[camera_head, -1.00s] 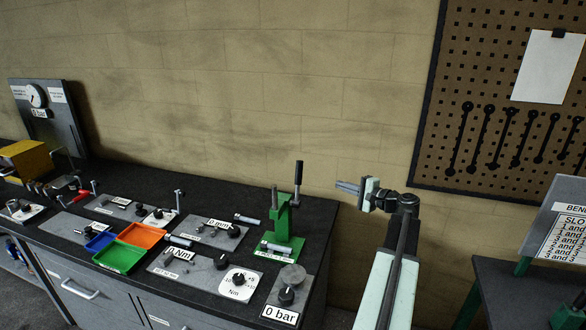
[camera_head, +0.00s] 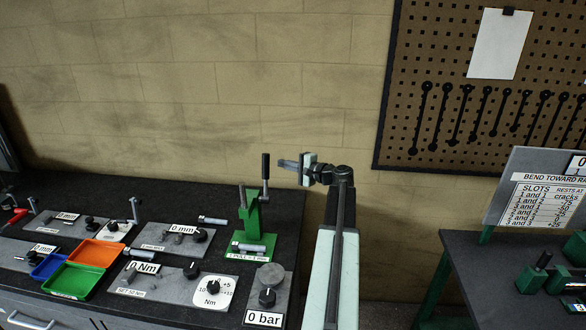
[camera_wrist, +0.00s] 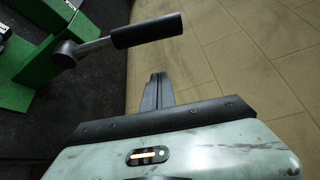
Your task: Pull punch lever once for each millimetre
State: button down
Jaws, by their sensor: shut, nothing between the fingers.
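The green punch press (camera_head: 252,222) stands at the right end of the dark bench. Its lever (camera_head: 265,167) points up and has a black handle. In the wrist view the lever's black grip (camera_wrist: 146,31) lies at the upper middle, on a metal rod coming from the green frame (camera_wrist: 28,60). My gripper (camera_head: 286,163) is shut and empty, just right of the lever handle in the head view. In the wrist view my shut fingers (camera_wrist: 157,84) are below the grip in the picture, with a visible gap. A plate with a "0 mm" label (camera_head: 181,229) lies left of the press.
Orange (camera_head: 95,253) and green (camera_head: 72,281) trays sit on the bench at left. A "0 bar" plate (camera_head: 263,319) is at its front right. A second bench (camera_head: 470,270) with a sign board (camera_head: 536,190) stands at right. A floor gap separates the benches.

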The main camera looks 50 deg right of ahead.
aim_at(266, 175)
jog(key=shift+w+a+r+p, duration=0.15)
jog(key=shift+w+a, duration=0.1)
jog(key=shift+a, duration=0.4)
jog(key=shift+w+a+r+p, duration=0.15)
jog(key=shift+w+a, duration=0.1)
jog(key=shift+a, duration=0.4)
jog(key=shift+w+a+p, duration=0.15)
jog(key=shift+w+a, duration=0.1)
jog(key=shift+a, duration=0.4)
